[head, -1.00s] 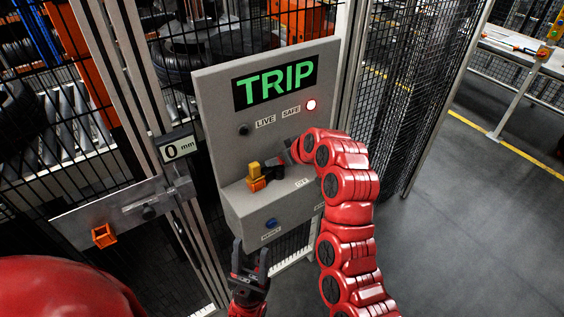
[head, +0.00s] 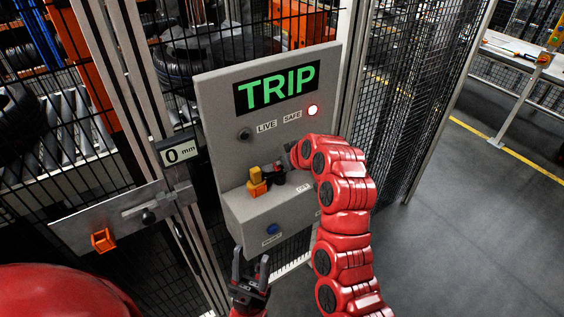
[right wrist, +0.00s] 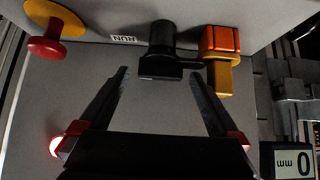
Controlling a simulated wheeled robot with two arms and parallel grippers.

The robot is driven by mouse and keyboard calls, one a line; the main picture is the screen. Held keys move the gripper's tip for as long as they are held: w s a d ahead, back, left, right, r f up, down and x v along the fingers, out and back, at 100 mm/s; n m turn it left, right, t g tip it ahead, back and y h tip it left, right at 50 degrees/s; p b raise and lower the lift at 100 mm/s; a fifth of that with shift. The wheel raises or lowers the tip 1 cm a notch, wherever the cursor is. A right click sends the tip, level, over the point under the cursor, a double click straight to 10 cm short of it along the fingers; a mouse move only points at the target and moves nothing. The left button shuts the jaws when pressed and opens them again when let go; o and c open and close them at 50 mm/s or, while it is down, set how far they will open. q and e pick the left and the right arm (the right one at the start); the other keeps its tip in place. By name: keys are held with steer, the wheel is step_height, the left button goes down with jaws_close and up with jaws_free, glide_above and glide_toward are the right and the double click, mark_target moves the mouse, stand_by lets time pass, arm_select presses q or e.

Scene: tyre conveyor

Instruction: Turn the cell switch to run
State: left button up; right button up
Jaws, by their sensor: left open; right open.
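The cell switch (right wrist: 160,50) is a black knob with a flat lever pointing right, in the right wrist view. My left gripper (head: 251,260) is open and empty, below the panel's front.
The grey panel (head: 215,130) shows TRIP, with a lit red lamp (head: 313,110) by SAFE. A yellow-orange block (right wrist: 221,60) sits right of the switch, and a red mushroom button (right wrist: 45,47) on a yellow disc sits left. A blue button (head: 271,229) is lower down. Mesh fencing surrounds the panel.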

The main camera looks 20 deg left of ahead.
steer(key=shift+s+d+r+b, duration=0.2)
steer(key=shift+d+r+b, duration=0.1)
steer(key=shift+r, duration=0.05)
steer(key=p+v, duration=0.9)
steer(key=v, duration=0.7)
steer(key=shift+s+p, duration=0.2)
steer(key=shift+p, duration=0.2)
steer(key=shift+d+r, duration=0.1)
